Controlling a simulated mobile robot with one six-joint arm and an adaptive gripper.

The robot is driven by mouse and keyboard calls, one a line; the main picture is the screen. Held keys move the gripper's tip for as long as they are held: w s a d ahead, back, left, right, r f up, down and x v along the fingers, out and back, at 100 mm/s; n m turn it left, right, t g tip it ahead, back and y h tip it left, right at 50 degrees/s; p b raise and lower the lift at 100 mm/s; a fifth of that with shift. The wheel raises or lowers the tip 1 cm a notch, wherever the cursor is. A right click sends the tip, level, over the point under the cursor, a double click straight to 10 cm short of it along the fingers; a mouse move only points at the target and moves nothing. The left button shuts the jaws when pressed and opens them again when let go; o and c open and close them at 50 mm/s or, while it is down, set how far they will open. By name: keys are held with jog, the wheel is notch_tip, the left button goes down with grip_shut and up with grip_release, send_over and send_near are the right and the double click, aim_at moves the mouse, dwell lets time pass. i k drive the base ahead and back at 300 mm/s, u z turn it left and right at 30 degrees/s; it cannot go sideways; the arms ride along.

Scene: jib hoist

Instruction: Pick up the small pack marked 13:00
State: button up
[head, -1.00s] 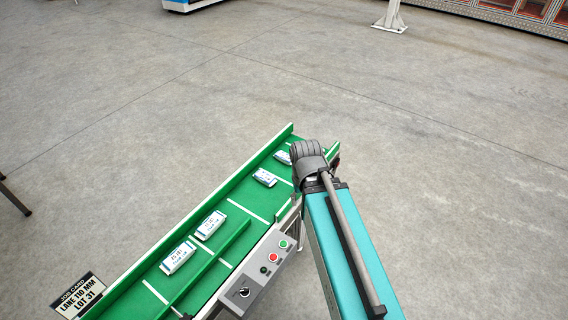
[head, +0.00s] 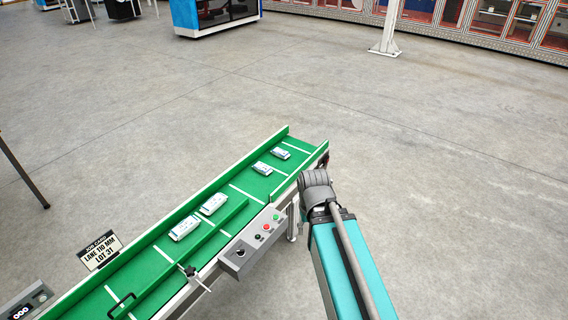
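Several small white packs with blue markings lie on a green conveyor belt (head: 163,247). The two farther packs are near the belt's far end, one farthest (head: 280,153) and one just nearer (head: 262,168). Two more lie close together farther down the belt, an upper one (head: 213,204) and a lower one (head: 184,228). The print is too small to read, so I cannot tell which is marked 13:00. My teal arm and its dark grey wrist stand right of the belt's far end, apart from the packs in the picture. My gripper's fingers are not visible.
A low green guide rail (head: 180,262) runs along part of the belt. A grey control box (head: 250,243) with buttons sits on its near side. A job card (head: 100,251) reads "LANE 110 MM LOT 31". Open concrete floor (head: 420,160) lies beyond and right.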

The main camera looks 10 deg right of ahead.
aim_at(278, 151)
jog(key=u, duration=0.05)
jog(key=k, duration=0.2)
jog(key=z, duration=0.6)
jog(key=i, duration=0.8)
jog(key=z, duration=0.95)
jog(key=i, duration=1.5)
jog(key=u, duration=0.85)
jog(key=i, duration=0.65)
jog(key=u, duration=0.5)
